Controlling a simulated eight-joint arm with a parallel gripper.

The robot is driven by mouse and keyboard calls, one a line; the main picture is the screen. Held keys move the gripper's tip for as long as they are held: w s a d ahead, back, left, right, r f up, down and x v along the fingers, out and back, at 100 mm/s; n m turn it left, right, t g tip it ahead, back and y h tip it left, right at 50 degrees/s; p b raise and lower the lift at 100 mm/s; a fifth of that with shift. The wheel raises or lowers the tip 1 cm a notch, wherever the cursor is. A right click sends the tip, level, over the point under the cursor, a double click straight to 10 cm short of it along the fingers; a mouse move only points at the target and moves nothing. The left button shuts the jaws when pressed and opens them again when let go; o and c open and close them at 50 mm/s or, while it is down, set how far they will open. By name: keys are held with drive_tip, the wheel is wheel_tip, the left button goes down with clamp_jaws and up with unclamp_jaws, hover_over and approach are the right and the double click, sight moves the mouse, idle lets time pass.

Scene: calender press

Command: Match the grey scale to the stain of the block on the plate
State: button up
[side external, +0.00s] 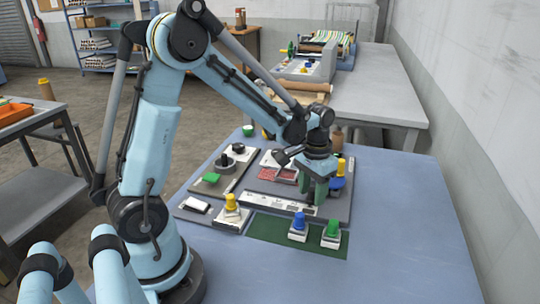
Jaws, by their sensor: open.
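My gripper (316,190) points down over the right part of a dark grey plate (342,210), its green fingers apart and nothing visible between them. A long white strip with dark marks (280,204), which looks like the grey scale, lies along the plate's front, left of and below the fingers. A red patch (268,173) and a small white-and-red piece (286,176) lie behind the strip, partly hidden by my wrist. I cannot tell which is the stained block.
A yellow-knobbed block (231,212) stands left of a green mat (265,230). Blue-knobbed (299,227) and green-knobbed (331,236) blocks stand on the mat. A second plate (240,168) at left holds black and green pieces. The blue table's (410,220) right side is clear.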

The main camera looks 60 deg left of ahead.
sight(296, 200)
drive_tip(key=shift+c, duration=0.3)
clamp_jaws()
drive_tip(key=s+a, duration=0.3)
drive_tip(key=shift+o, duration=0.3)
unclamp_jaws()
drive_tip(key=shift+d, duration=0.1)
wheel_tip(296, 200, up, 12)
idle(0.6)
drive_tip(key=shift+d, duration=0.1)
